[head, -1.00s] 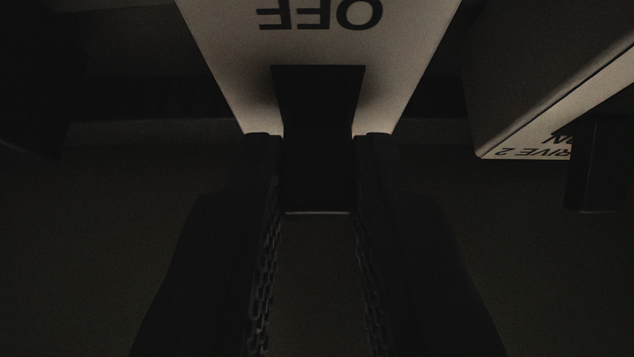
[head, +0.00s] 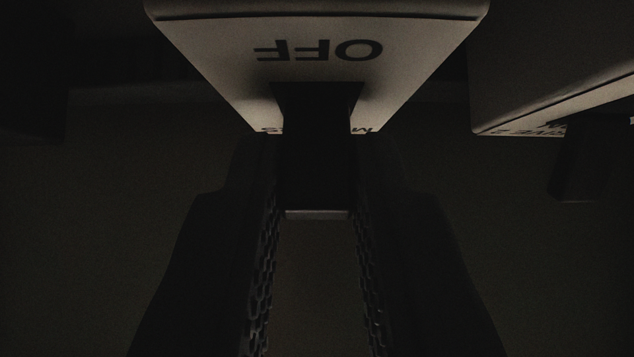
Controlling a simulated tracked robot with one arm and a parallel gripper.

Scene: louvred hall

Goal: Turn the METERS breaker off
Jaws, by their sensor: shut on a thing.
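The breaker (head: 215,62) is a pale box at the top middle of the head view. Its label OFF appears upside down, and below it a partly covered label shows only an M and an S at its ends. Its dark lever (head: 317,150) sticks out from the pale face towards me. My gripper (head: 316,175) has one finger on each side of the lever and is shut on it.
A second breaker (head: 540,75), labelled DRIVE 2, stands to the right with its own dark lever (head: 580,165). A gap separates it from the held one. A dark shape (head: 30,80) is at the left edge. The view is very dim.

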